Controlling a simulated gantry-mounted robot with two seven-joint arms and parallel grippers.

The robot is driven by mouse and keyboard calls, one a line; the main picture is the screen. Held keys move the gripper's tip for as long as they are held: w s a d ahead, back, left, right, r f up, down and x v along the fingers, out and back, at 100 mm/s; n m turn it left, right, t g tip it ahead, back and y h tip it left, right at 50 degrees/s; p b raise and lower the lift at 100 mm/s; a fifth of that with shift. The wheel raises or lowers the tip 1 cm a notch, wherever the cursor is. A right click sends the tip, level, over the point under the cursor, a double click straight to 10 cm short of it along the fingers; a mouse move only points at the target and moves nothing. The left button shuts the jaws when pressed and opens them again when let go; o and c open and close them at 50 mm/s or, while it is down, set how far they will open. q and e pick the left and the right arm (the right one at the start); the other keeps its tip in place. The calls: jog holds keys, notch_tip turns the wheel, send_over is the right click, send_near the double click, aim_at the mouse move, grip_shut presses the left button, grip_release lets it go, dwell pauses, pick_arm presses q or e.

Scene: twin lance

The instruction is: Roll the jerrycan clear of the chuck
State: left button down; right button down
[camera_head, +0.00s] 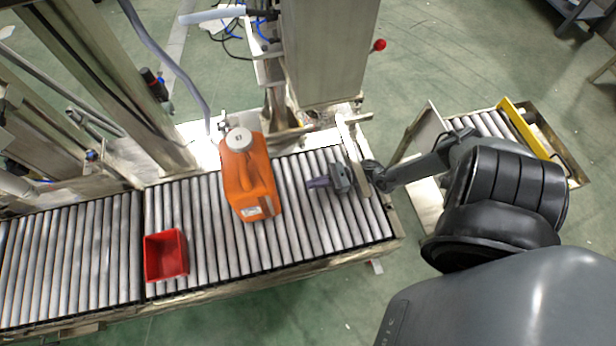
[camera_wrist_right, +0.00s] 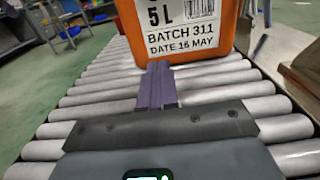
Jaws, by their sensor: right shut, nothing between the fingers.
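The jerrycan (camera_head: 250,182) is orange with a white cap and stands upright on the roller conveyor. Its white label (camera_wrist_right: 182,28) shows in the right wrist view, reading 5 L and BATCH 311. My right gripper (camera_head: 312,184) is shut and empty, low over the rollers to the right of the jerrycan, with its purple fingers pointing at it. A gap shows between fingertips and jerrycan in the head view; in the wrist view the fingers (camera_wrist_right: 158,82) overlap the label side's lower edge. No part is clearly identifiable as the chuck. My left gripper is not in view.
A red bin (camera_head: 166,256) sits on the rollers left of the jerrycan. A metal machine frame (camera_head: 325,50) rises behind the conveyor (camera_head: 215,240). Rollers between the bin and jerrycan are bare. A second short conveyor (camera_head: 490,124) stands at the right.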

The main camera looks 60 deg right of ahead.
jog(key=shift+v, duration=1.15)
jog(key=shift+p+v, duration=0.3)
jog(key=shift+v, duration=0.95)
